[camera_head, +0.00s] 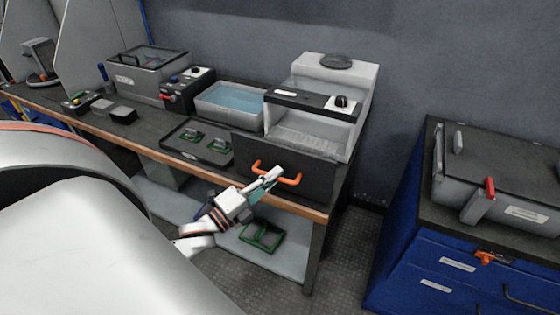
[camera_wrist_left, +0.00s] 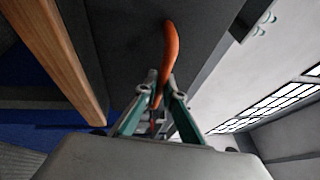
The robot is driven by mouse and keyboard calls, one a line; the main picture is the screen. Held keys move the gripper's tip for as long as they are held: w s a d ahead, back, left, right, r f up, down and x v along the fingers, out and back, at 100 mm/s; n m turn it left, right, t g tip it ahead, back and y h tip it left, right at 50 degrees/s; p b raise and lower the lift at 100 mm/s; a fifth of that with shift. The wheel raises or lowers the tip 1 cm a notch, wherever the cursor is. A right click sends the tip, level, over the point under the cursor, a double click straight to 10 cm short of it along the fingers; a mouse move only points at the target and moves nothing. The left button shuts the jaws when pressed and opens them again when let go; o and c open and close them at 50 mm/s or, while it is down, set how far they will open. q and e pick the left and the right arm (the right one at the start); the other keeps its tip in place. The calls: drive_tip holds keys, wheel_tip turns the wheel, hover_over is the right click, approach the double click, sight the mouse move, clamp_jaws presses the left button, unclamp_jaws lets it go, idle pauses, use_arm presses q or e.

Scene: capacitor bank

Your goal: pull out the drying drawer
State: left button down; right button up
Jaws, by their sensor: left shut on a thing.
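The drying drawer has a dark front panel (camera_head: 315,178) with an orange handle (camera_head: 290,180), below a grey-white machine (camera_head: 328,95) on the bench. The drawer stands out a little from the machine, and part of its pale inside (camera_head: 303,140) shows behind the front. My left gripper (camera_head: 272,180) is shut on the orange handle, near its middle. In the left wrist view, the two green fingers (camera_wrist_left: 158,105) close around the handle (camera_wrist_left: 170,50), in front of the dark panel (camera_wrist_left: 125,50). The right gripper is not in view.
A dark tray (camera_head: 195,145) with green boards lies left of the drawer. A blue-water basin (camera_head: 230,103) stands behind it. The wooden bench edge (camera_head: 175,163) runs below. A blue cabinet (camera_head: 435,265) stands at right, with floor (camera_head: 350,235) between.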

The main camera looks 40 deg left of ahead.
use_arm(q)
drive_tip(key=shift+s+d, duration=0.2)
drive_tip(key=shift+s, duration=0.65)
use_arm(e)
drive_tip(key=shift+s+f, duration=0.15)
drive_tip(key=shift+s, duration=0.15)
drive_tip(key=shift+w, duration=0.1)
use_arm(q)
drive_tip(key=c, duration=2.4)
unclamp_jaws()
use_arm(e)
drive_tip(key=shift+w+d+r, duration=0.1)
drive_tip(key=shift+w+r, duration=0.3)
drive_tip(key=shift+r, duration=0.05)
use_arm(q)
drive_tip(key=v, duration=1.2)
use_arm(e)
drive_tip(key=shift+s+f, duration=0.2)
